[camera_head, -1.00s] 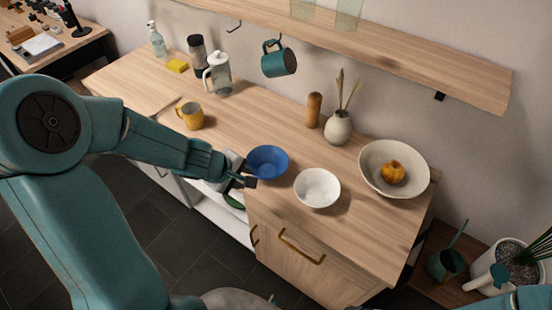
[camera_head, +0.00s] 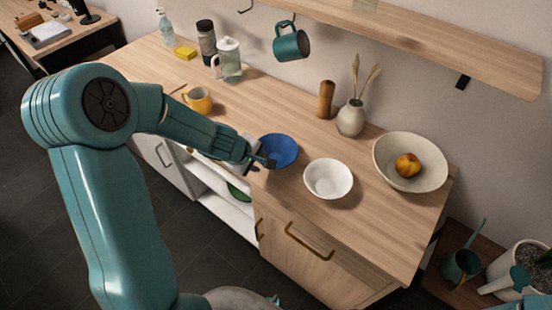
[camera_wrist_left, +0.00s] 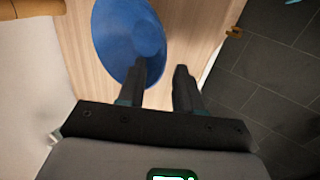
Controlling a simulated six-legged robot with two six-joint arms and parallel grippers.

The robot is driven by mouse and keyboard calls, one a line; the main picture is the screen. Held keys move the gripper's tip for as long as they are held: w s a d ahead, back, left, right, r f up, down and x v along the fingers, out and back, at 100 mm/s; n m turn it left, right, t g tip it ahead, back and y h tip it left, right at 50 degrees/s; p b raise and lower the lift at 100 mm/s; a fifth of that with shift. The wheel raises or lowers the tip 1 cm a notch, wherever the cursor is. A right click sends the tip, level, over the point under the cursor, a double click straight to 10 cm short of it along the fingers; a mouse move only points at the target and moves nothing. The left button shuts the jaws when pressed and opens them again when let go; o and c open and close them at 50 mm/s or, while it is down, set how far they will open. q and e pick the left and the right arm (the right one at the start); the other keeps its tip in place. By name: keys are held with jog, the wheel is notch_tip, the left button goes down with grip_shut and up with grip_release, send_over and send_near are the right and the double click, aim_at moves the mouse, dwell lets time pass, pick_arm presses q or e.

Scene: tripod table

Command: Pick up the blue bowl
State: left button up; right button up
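The blue bowl (camera_head: 278,151) stands upright on the wooden counter, left of a white bowl. My left gripper (camera_head: 267,163) is at the bowl's near left edge in the head view. In the left wrist view its two dark fingers (camera_wrist_left: 159,76) are apart with nothing clamped between them. There, the left finger overlaps the blue bowl (camera_wrist_left: 125,38) and the right finger is outside its rim. I cannot tell whether either finger touches the bowl. My right gripper is not in view.
The white bowl (camera_head: 328,179) stands close on the right. A large cream bowl (camera_head: 434,163) holds an orange fruit. A vase (camera_head: 350,118) and a wooden mill (camera_head: 326,100) stand behind. A yellow mug (camera_head: 199,100) is left. A teal mug (camera_head: 291,44) hangs above the counter.

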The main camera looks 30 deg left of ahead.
aim_at(276, 156)
pick_arm(q)
jog(key=b+x, duration=0.2)
jog(key=x, duration=0.2)
jog(key=shift+d+f, duration=0.1)
jog(key=shift+f, duration=0.2)
jog(key=shift+w+f, duration=0.15)
jog(key=shift+w, duration=0.05)
jog(key=shift+s, duration=0.15)
jog(key=c, duration=0.4)
grip_shut()
